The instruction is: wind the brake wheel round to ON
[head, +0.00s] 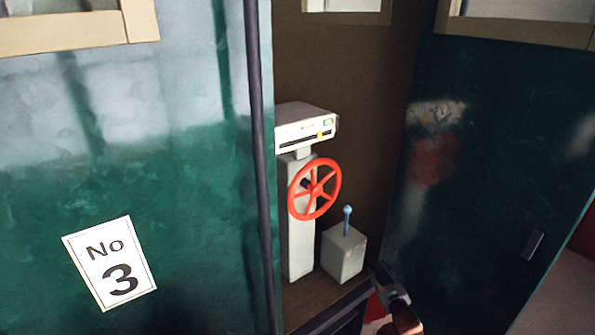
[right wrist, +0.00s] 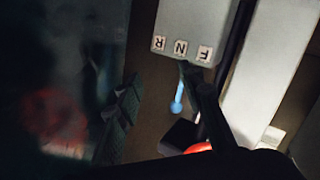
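The red spoked brake wheel (head: 314,189) stands on a grey pedestal (head: 300,240) inside the dark cab opening. Above it is a pale box (head: 305,127) with a dark slot, a yellow pointer toward its right end and a small green label. The label's writing is too small to read. My right gripper (head: 383,277) is low and to the right of the wheel, apart from it. In the right wrist view its two dark fingers (right wrist: 165,103) are spread with nothing seen held between them. A bit of the red wheel (right wrist: 200,147) shows there. My left gripper is not in view.
A grey box (head: 344,254) with a blue-knobbed lever (head: 347,220) stands between wheel and gripper; the right wrist view shows its letters R, N, F (right wrist: 182,48). A dark pole (head: 258,150) and green panel (head: 120,190) marked No 3 are left; another dark panel (head: 490,170) is right.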

